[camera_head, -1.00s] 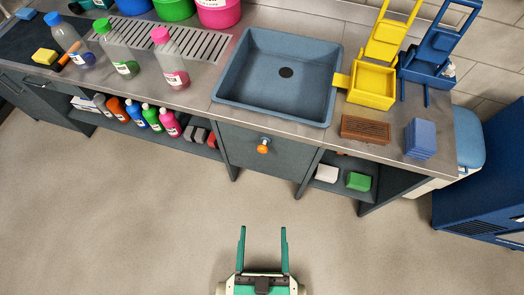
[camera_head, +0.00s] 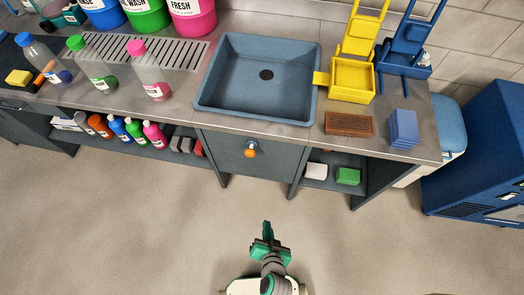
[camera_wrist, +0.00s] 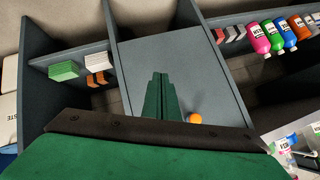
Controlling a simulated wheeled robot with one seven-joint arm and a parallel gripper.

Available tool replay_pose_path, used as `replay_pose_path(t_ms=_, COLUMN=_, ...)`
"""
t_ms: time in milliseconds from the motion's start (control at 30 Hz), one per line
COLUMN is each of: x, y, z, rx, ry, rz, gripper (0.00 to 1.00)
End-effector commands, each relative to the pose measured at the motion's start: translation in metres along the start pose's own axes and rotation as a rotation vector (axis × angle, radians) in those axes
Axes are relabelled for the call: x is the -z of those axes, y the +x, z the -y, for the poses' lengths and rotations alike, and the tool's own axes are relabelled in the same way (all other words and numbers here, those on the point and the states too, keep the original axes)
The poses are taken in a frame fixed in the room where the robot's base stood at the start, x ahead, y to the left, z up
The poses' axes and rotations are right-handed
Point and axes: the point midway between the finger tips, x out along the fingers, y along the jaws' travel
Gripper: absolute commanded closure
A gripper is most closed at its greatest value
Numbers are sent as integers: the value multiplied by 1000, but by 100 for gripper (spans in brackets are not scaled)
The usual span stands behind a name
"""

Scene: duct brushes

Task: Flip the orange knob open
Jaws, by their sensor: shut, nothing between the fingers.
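The orange knob (camera_head: 250,153) sits on the front of the grey cabinet panel (camera_head: 230,150) under the sink, with a small pale-blue part at its top. In the wrist view the knob (camera_wrist: 194,118) shows just right of my gripper's fingers, apart from them. My gripper (camera_head: 267,230) is in front of the cabinet, low in the head view, with floor showing between it and the panel. In the wrist view its green fingers (camera_wrist: 162,82) are together with nothing between them, in front of the panel.
The blue sink (camera_head: 215,105) is set in the counter above. Open shelves flank the panel, with coloured bottles (camera_head: 135,128) at left and a green block (camera_head: 348,176) at right. A blue cabinet (camera_head: 470,150) stands at far right. The floor (camera_head: 130,230) is clear.

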Motion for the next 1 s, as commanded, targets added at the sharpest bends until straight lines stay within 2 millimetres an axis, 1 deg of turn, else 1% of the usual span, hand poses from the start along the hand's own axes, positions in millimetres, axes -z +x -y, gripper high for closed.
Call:
replay_pose_path(t_ms=33, x=1, y=14, z=-2, rx=13, ry=35, rz=19, gripper=100)
replay_pose_path(t_ms=100, x=-1, y=32, z=-2, rx=39, ry=82, rz=55, gripper=100)
replay_pose_path(t_ms=267, x=4, y=66, z=1, rx=120, ry=183, rz=128, gripper=100)
replay_pose_path(t_ms=367, x=13, y=85, z=6, rx=185, ry=241, rz=165, gripper=100)
replay_pose_path(t_ms=467, x=28, y=101, z=11, rx=259, ry=290, rz=194, gripper=100)
replay_pose_path(t_ms=600, x=56, y=116, z=19, rx=378, ry=346, rz=224, gripper=100)
replay_pose_path(t_ms=667, x=70, y=120, z=22, rx=434, ry=365, rz=232, gripper=100)
replay_pose_path(t_ms=733, x=90, y=123, z=26, rx=502, ry=381, rz=237, gripper=100)
replay_pose_path(t_ms=867, x=129, y=122, z=30, rx=635, ry=400, rz=236, gripper=100)
replay_pose_path(t_ms=900, x=141, y=120, z=30, rx=674, ry=402, rz=235, gripper=100)
replay_pose_path(t_ms=1000, x=168, y=114, z=31, rx=765, ry=400, rz=226, gripper=100)
